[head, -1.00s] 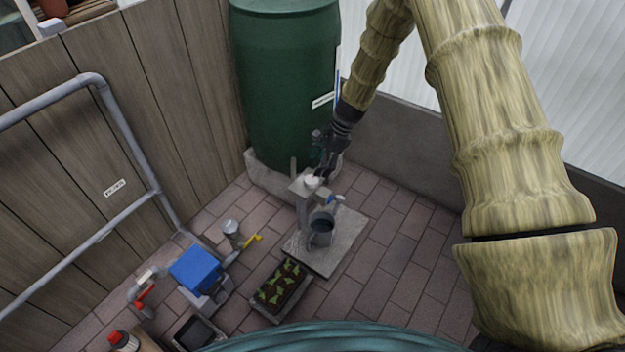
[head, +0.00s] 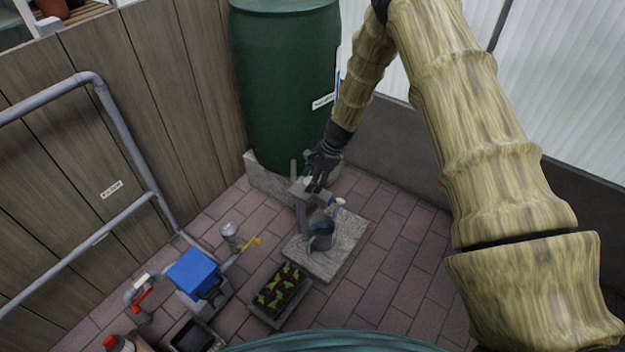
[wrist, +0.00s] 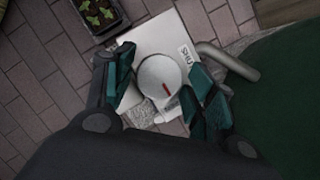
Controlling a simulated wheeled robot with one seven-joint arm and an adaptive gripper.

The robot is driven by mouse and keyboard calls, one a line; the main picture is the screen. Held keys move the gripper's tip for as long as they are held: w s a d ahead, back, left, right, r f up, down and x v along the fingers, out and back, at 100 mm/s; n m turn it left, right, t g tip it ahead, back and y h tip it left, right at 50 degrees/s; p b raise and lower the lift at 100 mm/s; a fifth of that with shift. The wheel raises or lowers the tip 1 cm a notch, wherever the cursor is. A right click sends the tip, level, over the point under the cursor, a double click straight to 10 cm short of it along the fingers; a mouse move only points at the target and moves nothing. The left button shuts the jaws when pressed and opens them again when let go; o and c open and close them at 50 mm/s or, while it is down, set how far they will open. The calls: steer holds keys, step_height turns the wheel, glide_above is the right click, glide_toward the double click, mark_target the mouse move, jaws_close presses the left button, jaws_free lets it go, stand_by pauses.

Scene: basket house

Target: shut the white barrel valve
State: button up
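The white barrel valve is a round white knob (wrist: 158,78) with a red mark, seen in the wrist view. It sits by the foot of the green barrel (head: 287,90), which is at the right edge of the wrist view (wrist: 290,95). My gripper (wrist: 162,88) is open, with teal-padded fingers on the left and right of the knob. I cannot tell whether the pads touch it. In the head view my gripper (head: 315,172) covers the knob. A small lettered label (wrist: 186,52) is beside the knob, and a grey pipe (wrist: 228,62) runs to the right.
A seedling tray (head: 279,293), a blue box (head: 195,270), a yellow-handled valve (head: 251,243) and a red-handled valve (head: 141,298) are to the lower left. Brick floor at right is clear.

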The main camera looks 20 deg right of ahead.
steer(key=c, duration=0.5)
steer(key=shift+p, duration=0.35)
steer(key=n+g+p, duration=0.1)
steer(key=n+p, duration=0.1)
steer(key=n, duration=0.1)
steer(key=shift+w+r, duration=0.1)
steer(key=shift+r, duration=0.05)
steer(key=n+g+p, duration=0.1)
steer(key=n+p, duration=0.1)
steer(key=n, duration=0.1)
steer(key=shift+n+g+h, duration=0.3)
steer(key=n, duration=0.2)
steer(key=n+g+h+p, duration=0.1)
steer(key=n, duration=0.2)
steer(key=shift+w+a+g, duration=0.1)
steer(key=shift+w+g, duration=0.05)
steer(key=shift+g, duration=0.15)
steer(key=n+h, duration=0.1)
steer(key=n, duration=0.2)
steer(key=n+h, duration=0.1)
steer(key=n, duration=0.2)
steer(key=shift+a+g+p, duration=0.1)
steer(key=shift+g+p, duration=0.25)
steer(key=shift+g, duration=0.05)
steer(key=shift+n+h, duration=0.3)
